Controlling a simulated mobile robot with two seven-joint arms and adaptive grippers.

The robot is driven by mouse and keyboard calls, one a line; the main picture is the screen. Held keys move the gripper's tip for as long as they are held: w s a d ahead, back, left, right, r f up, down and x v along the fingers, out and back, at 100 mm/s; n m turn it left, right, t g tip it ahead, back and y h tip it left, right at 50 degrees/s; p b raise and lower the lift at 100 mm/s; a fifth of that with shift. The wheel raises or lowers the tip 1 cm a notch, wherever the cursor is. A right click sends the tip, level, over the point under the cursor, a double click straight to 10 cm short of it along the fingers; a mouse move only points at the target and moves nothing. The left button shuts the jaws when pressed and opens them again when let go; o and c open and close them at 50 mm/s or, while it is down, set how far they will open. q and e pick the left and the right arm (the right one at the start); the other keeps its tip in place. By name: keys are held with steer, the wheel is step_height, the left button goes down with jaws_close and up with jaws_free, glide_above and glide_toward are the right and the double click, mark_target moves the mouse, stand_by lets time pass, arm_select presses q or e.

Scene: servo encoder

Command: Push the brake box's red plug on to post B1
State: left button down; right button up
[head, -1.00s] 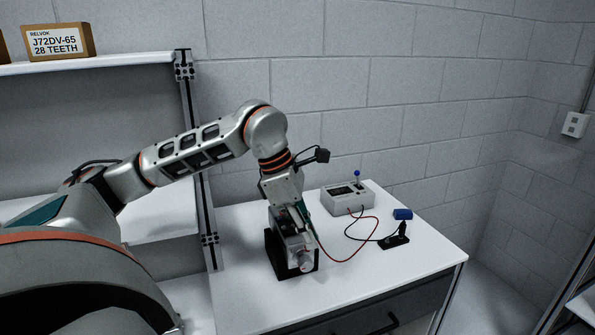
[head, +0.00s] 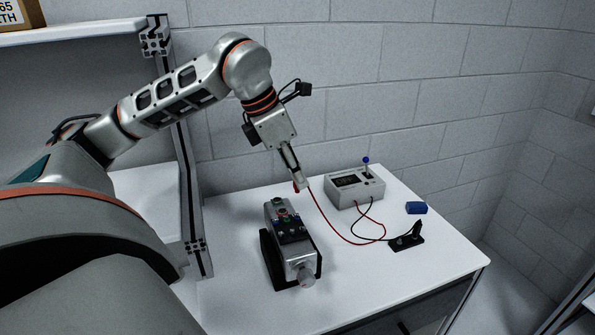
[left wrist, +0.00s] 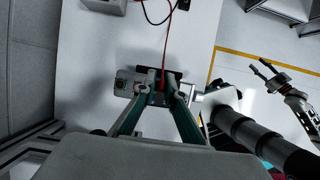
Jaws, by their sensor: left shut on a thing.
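My left gripper (head: 298,183) is shut on the red plug (head: 296,187) and holds it in the air above and behind the servo motor (head: 301,258). The plug's red wire runs to the grey brake box (head: 343,197) at the back of the table. The motor lies in a black stand, with small coloured posts (head: 283,214) on top; I cannot read which is B1. In the left wrist view the red plug (left wrist: 161,84) shows between the fingers, with the motor (left wrist: 124,83) below. My right gripper (left wrist: 262,69) shows at the right there, fingers apart and empty, away from the table.
A black holder (head: 407,241) stands on the table at the right; the box's black wire runs to it. A blue block (head: 416,208) lies behind it. The white table (head: 375,285) is clear at the front right. A shelf post (head: 183,150) rises at the left.

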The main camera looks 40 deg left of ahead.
mark_target(297, 188)
arm_select(q)
steer(key=shift+f, duration=0.2)
steer(key=shift+f+b, duration=0.45)
steer(key=shift+f, duration=0.05)
steer(key=shift+f+b, duration=0.45)
steer(key=shift+f, duration=0.05)
steer(key=shift+f+b, duration=0.3)
steer(key=shift+b, duration=0.05)
steer(key=shift+f+b, duration=0.85)
steer(key=shift+b, duration=0.05)
steer(key=shift+f+b, duration=0.8)
steer(key=shift+f, duration=0.35)
arm_select(e)
steer(key=shift+y, duration=0.4)
steer(key=shift+w+a+f, duration=0.3)
steer(key=shift+a+f, duration=0.25)
steer(key=shift+f, duration=0.25)
steer(key=shift+w+a+f, duration=0.25)
steer(key=shift+a+f, duration=0.3)
steer(key=shift+f, duration=0.25)
arm_select(q)
steer(key=shift+p, duration=0.75)
arm_select(e)
steer(key=shift+r, duration=0.75)
